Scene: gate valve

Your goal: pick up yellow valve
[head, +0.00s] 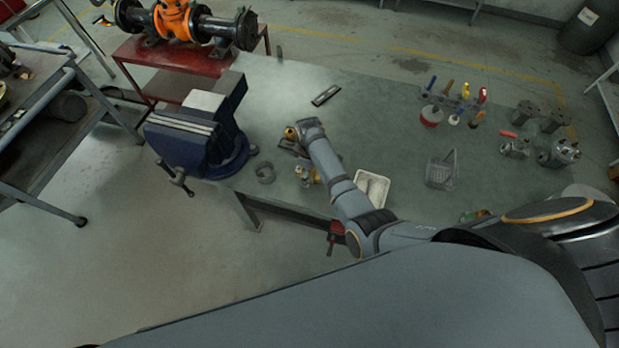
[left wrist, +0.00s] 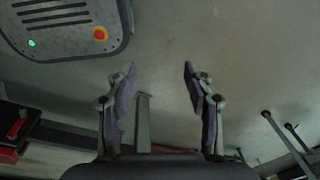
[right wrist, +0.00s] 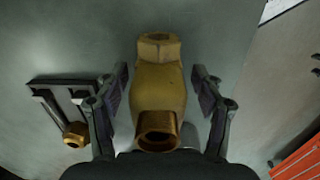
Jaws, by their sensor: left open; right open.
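The yellow valve, a brass-coloured body with a hexagonal end and an open round port (right wrist: 160,88), lies on the grey-green bench top in the right wrist view. My right gripper (right wrist: 159,76) is open, with one finger on each side of the valve and visible gaps between fingers and valve. In the head view my right arm reaches over the bench's near edge, and the valve is small and partly hidden around the gripper there. My left gripper (left wrist: 158,68) is open and empty above the floor, away from the bench; it does not show in the head view.
A white tray (head: 371,188) and a wire basket (head: 441,170) lie to the right. A dark bracket-like part (right wrist: 62,100) sits beside the valve. Tools stand farther back.

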